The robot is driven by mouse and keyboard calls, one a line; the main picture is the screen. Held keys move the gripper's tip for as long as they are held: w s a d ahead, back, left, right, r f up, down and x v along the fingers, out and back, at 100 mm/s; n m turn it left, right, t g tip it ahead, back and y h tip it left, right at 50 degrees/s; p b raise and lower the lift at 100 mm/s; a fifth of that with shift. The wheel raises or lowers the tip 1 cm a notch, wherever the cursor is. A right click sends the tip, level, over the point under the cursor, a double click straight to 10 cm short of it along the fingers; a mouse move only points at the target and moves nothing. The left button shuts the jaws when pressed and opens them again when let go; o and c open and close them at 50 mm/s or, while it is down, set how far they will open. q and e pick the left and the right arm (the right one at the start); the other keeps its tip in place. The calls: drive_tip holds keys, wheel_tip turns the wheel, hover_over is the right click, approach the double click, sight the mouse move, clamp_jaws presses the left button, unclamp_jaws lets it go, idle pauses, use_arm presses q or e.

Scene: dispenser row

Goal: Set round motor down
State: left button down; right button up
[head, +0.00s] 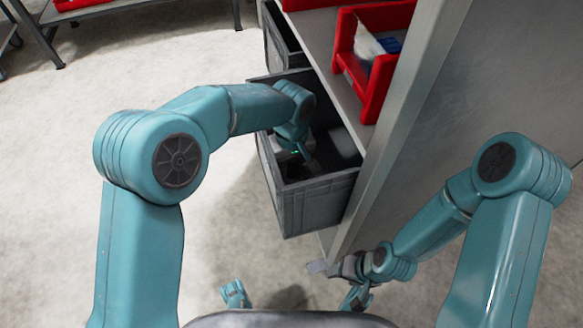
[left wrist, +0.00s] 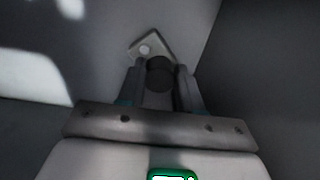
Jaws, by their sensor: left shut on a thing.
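My left gripper (head: 306,158) reaches down inside a grey crate (head: 318,205) that juts out from the shelf. In the left wrist view, its two fingers (left wrist: 158,88) are shut on the round motor (left wrist: 160,73), a dark cylinder with a pale, pointed flange plate beyond it. The motor is close to the crate's grey inner surface; I cannot tell whether it touches. In the head view the motor is not clear inside the dark crate. My right gripper (head: 350,285) is low at the shelf's foot, small and partly hidden; its jaws are unclear.
A red bin (head: 372,95) with pale and blue items stands on the shelf board above the crate. Another grey crate (head: 283,42) is behind. The shelf's side panel (head: 440,130) stands between the crate and my right arm. Open floor (head: 60,150) lies to the left.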

sight(291, 168)
use_arm(q)
drive_tip(key=shift+r, duration=0.1)
drive_tip(key=shift+f, duration=0.25)
drive_tip(key=c, duration=0.8)
unclamp_jaws()
drive_tip(key=shift+o, duration=0.2)
drive_tip(key=shift+r, duration=0.1)
wheel_tip(291, 168, up, 12)
drive_tip(key=p, duration=0.4)
drive_tip(key=shift+r+p, duration=0.15)
drive_tip(key=shift+p, duration=0.25)
